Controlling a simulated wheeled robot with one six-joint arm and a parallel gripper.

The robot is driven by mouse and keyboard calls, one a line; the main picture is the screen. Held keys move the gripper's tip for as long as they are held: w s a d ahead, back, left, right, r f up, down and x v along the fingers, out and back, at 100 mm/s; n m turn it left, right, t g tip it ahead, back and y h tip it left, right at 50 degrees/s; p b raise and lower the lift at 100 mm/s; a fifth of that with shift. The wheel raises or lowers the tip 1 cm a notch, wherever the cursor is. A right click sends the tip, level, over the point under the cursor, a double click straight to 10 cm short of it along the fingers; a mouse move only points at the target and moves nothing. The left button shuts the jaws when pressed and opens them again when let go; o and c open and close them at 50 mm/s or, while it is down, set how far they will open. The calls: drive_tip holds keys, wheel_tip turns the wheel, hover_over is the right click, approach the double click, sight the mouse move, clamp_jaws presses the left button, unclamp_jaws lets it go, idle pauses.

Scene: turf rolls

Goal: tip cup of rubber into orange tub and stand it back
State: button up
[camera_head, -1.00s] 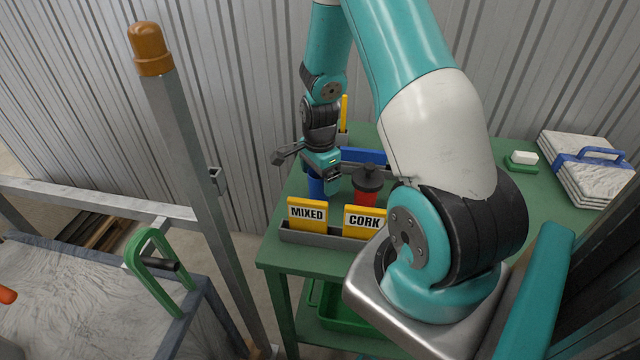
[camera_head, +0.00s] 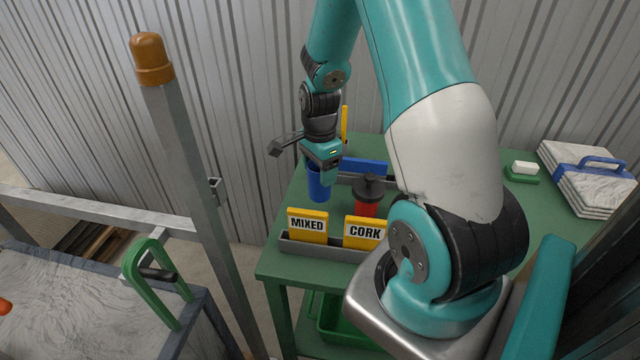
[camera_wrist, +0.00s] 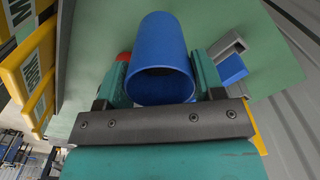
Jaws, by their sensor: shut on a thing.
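A blue cup (camera_head: 318,186) is upright over the left side of the green table. My gripper (camera_head: 322,165) is shut on it, with the jaws near its upper part. In the wrist view the cup (camera_wrist: 158,42) sits between the two teal fingers, its dark mouth towards the camera. I cannot see what is inside it. I cannot tell whether its base touches the table. No orange tub can be made out for sure; only a bit of an orange thing (camera_head: 5,307) shows at the left edge.
A red container with a black top (camera_head: 367,196) stands just right of the cup. In front are yellow MIXED (camera_head: 307,226) and CORK (camera_head: 364,232) signs in a grey rail. A blue block (camera_head: 364,166) lies behind. A metal post (camera_head: 190,170) rises left of the table.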

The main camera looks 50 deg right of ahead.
wheel_tip(320, 180, up, 15)
drive_tip(key=shift+b, duration=0.45)
